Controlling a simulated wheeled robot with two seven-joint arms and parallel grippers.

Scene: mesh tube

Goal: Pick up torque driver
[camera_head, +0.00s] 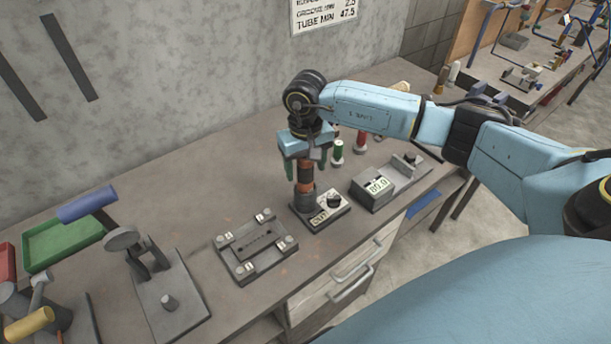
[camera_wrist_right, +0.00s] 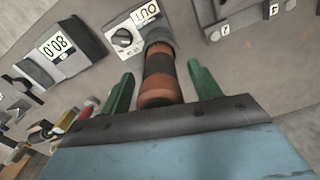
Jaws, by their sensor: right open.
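The torque driver (camera_head: 305,172) has an orange-brown and dark handle and stands upright in a grey holder with a dial and a label on the bench. It also shows in the right wrist view (camera_wrist_right: 158,76), between the fingers. My right gripper (camera_head: 305,164) is open around the upper part of the handle, with a green finger on each side. In the right wrist view the gripper (camera_wrist_right: 162,88) shows gaps between the fingers and the handle. My left gripper is not in view.
A box with a numeric display (camera_head: 373,188) stands right of the driver holder (camera_head: 320,212). A flat fixture plate (camera_head: 255,246) lies to the left. A lever press (camera_head: 150,270) and a green tray (camera_head: 62,242) are farther left. Red and green-topped items stand behind the gripper.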

